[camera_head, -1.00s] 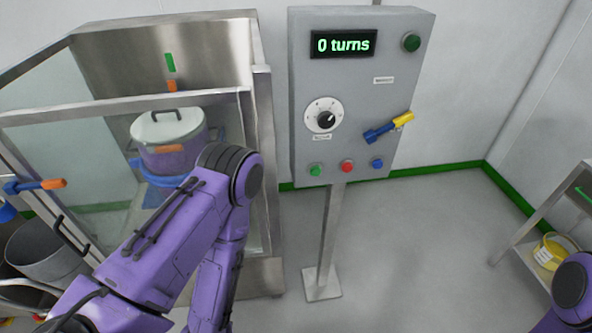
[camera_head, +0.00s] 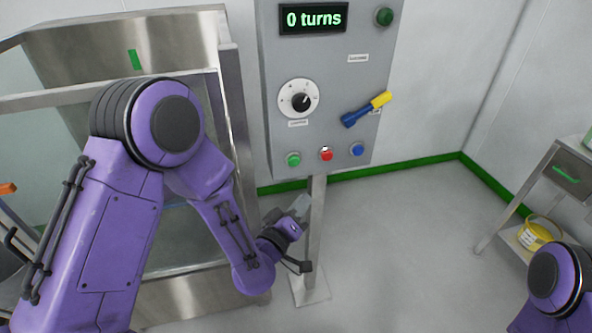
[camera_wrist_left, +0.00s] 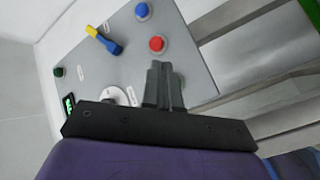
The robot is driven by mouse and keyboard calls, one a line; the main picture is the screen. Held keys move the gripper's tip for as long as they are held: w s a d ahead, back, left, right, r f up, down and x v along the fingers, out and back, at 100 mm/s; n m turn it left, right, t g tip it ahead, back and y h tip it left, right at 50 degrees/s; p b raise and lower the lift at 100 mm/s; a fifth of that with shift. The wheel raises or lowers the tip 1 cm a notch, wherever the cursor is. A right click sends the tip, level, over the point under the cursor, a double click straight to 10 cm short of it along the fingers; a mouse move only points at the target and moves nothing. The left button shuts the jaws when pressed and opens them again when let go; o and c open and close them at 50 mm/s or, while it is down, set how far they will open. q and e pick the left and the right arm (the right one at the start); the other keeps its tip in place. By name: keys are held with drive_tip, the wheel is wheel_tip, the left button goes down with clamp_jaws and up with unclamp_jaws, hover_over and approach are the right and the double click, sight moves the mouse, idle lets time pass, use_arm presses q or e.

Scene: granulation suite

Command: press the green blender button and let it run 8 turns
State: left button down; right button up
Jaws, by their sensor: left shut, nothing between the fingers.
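The green button (camera_head: 293,160) is at the lower left of the grey control panel (camera_head: 345,85). The panel's display (camera_head: 313,18) reads "0 turns". My left gripper (camera_head: 302,206) is shut and empty, below the panel beside its post, apart from the green button in the head view. In the left wrist view my shut fingers (camera_wrist_left: 163,82) stand in front of the panel, and the green button is hidden, seemingly behind them. My right gripper is out of view; only part of my right arm shows at the lower right.
A red button (camera_head: 326,154) and a blue button (camera_head: 357,149) sit right of the green one. A dial (camera_head: 299,99), a blue-yellow switch handle (camera_head: 366,110) and a dark green lamp (camera_head: 384,17) are above. A steel-framed enclosure (camera_head: 225,120) stands left.

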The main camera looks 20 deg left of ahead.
sight(294, 161)
use_arm(q)
drive_tip(key=shift+w+d+r+t+h, duration=0.15)
drive_tip(key=shift+d+r+h, duration=0.05)
drive_tip(key=shift+r, duration=0.3)
drive_tip(key=shift+w+d+r+t+h, duration=0.15)
drive_tip(key=shift+r+h, duration=0.05)
drive_tip(key=shift+r, duration=0.25)
drive_tip(key=w+a+p, duration=0.1)
drive_tip(key=w+a, duration=0.4)
drive_tip(key=w, duration=0.2)
drive_tip(key=shift+w, duration=0.15)
drive_tip(key=shift+w, duration=0.1)
idle(1.4)
drive_tip(key=shift+w+a, duration=0.15)
drive_tip(key=shift+a, duration=0.05)
